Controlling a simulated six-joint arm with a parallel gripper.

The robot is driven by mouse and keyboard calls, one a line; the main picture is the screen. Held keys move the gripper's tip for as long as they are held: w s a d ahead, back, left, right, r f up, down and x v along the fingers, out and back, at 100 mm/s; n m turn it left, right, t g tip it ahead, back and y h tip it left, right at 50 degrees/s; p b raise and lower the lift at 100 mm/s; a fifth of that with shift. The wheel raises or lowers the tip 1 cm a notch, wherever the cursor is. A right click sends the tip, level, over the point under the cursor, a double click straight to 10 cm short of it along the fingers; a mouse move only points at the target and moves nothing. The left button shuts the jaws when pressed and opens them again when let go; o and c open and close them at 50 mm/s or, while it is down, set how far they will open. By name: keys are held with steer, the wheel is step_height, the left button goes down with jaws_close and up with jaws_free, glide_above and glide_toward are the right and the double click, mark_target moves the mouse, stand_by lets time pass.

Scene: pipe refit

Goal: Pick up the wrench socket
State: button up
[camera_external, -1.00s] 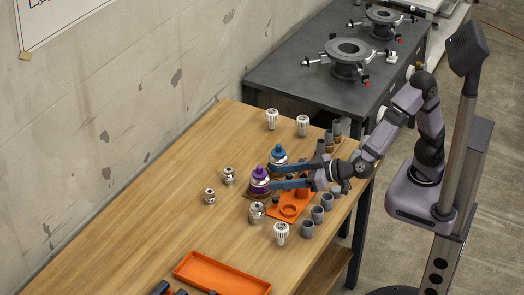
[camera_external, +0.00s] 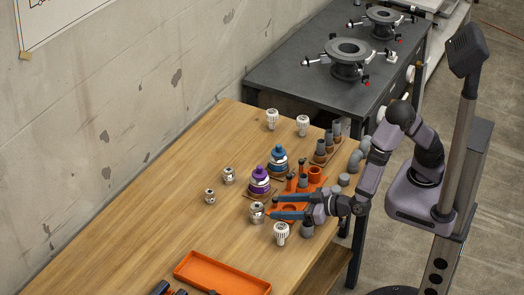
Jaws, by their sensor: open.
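Small silver metal pieces that look like sockets stand on the wooden table: one (camera_external: 229,175) left of the middle, a smaller one (camera_external: 210,196) to its lower left, and a larger one (camera_external: 257,212) nearer my gripper. I cannot tell for certain which is the wrench socket. My gripper (camera_external: 273,207) is open and points left, its two dark blue fingers level with the larger silver piece. The fingertips are just right of that piece. Nothing shows between the fingers. My gripper hides part of the orange holder (camera_external: 315,174) and some grey cylinders.
A purple-topped piece (camera_external: 259,181) and a blue-topped piece (camera_external: 279,159) stand just behind my gripper. A white ribbed piece (camera_external: 281,233) stands close in front. Grey pipe pieces (camera_external: 337,131) line the right edge. An orange tray (camera_external: 222,273) lies in front. The table's left side is clear.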

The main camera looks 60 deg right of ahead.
mark_target(257, 206)
steer(key=shift+p+x, duration=0.5)
steer(key=shift+x, duration=2.85)
steer(key=shift+d, duration=0.1)
steer(key=shift+c, duration=0.2)
steer(key=c, duration=1.3)
steer(key=shift+r, duration=0.1)
step_height(257, 206, up, 10)
steer(key=shift+f, duration=0.1)
